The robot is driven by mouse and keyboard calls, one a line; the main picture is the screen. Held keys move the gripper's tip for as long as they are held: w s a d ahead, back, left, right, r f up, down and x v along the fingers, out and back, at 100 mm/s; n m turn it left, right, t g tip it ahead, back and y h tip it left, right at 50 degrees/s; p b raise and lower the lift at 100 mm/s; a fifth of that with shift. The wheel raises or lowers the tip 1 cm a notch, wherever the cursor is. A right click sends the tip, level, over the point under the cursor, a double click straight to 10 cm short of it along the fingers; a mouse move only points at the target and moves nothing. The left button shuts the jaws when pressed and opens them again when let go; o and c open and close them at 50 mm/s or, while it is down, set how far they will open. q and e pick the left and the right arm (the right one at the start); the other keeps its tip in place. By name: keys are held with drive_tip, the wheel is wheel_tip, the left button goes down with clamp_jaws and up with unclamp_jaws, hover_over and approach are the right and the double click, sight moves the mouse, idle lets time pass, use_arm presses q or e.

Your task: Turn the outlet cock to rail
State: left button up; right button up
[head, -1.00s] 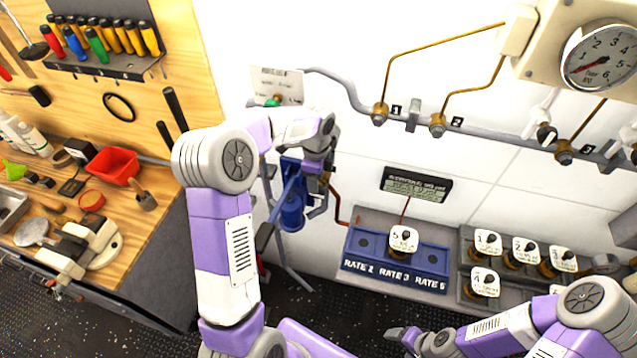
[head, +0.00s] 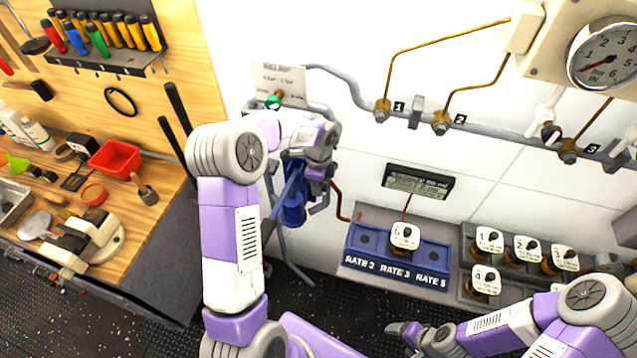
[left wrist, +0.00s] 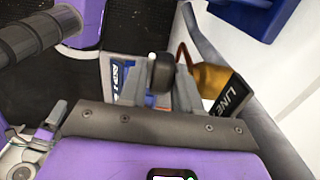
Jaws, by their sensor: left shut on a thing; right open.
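My left gripper (head: 318,168) is at the wall beside a blue canister (head: 292,207); its fingers are mostly hidden by my wrist in the head view. In the left wrist view, my left gripper (left wrist: 160,85) is shut on a dark rounded handle (left wrist: 161,70), which appears to belong to the outlet cock. A blue-and-white label (left wrist: 117,75) lies to the left, partly hidden by a finger. My right gripper (head: 402,330) is open and empty, low over the floor.
A blue rate block (head: 398,262) with one white-tagged piece and a grey rack with several tagged pieces (head: 487,240) stand right of the canister. A small display (head: 418,182) hangs above. Pipes and a gauge (head: 603,55) are higher up. A cluttered workbench (head: 150,215) is at left.

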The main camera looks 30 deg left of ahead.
use_arm(q)
drive_tip(key=shift+a+h, duration=0.2)
drive_tip(key=shift+h, duration=0.6)
drive_tip(key=o, duration=1)
drive_tip(key=shift+c, duration=0.2)
drive_tip(key=r, duration=0.5)
drive_tip(key=a+r, duration=0.1)
drive_tip(key=r, duration=0.1)
drive_tip(key=shift+s+r, duration=0.15)
drive_tip(key=shift+r, duration=0.15)
